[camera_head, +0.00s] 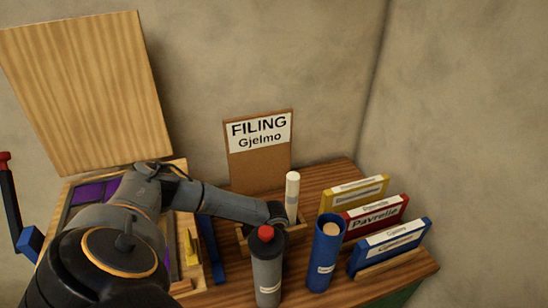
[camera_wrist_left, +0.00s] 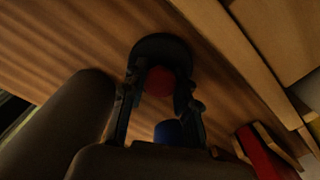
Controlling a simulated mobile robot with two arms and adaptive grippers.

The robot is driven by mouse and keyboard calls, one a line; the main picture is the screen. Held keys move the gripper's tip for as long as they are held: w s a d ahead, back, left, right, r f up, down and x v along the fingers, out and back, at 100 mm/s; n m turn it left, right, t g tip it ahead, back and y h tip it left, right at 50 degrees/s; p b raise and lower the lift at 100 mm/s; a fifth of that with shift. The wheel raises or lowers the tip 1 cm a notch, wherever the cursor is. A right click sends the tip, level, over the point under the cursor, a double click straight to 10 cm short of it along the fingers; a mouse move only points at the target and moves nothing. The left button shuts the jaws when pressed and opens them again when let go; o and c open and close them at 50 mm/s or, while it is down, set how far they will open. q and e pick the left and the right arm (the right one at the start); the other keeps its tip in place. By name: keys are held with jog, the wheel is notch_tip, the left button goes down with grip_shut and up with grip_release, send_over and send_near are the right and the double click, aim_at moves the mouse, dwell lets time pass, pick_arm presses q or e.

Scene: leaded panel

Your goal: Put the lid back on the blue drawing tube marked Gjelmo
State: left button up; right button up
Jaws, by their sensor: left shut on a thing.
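The blue drawing tube (camera_head: 325,252) stands upright on the desk, right of centre in the head view. Its top is open and a pale roll shows inside; the small label on its side is too small to read. My left gripper (camera_head: 278,213) is left of the blue tube's top, behind a grey tube, with its fingers mostly hidden there. In the left wrist view the fingers (camera_wrist_left: 160,95) are around a red round thing (camera_wrist_left: 160,82), perhaps a lid. A blue patch (camera_wrist_left: 168,132) shows nearer the palm; I cannot tell what it is. My right gripper is not in view.
A grey tube (camera_head: 267,272) with a red top stands close in front of my gripper. A white tube (camera_head: 292,190) stands behind, before the Gjelmo filing board (camera_head: 262,165). Yellow, red and blue binders (camera_head: 390,245) stand at right. An open wooden box (camera_head: 195,255) is at left.

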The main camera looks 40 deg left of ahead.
pick_arm(q)
jog(key=shift+s+f, duration=0.1)
jog(key=shift+s, duration=0.05)
notch_tip(320, 180, up, 10)
jog(key=b, duration=0.2)
jog(key=shift+b, duration=0.35)
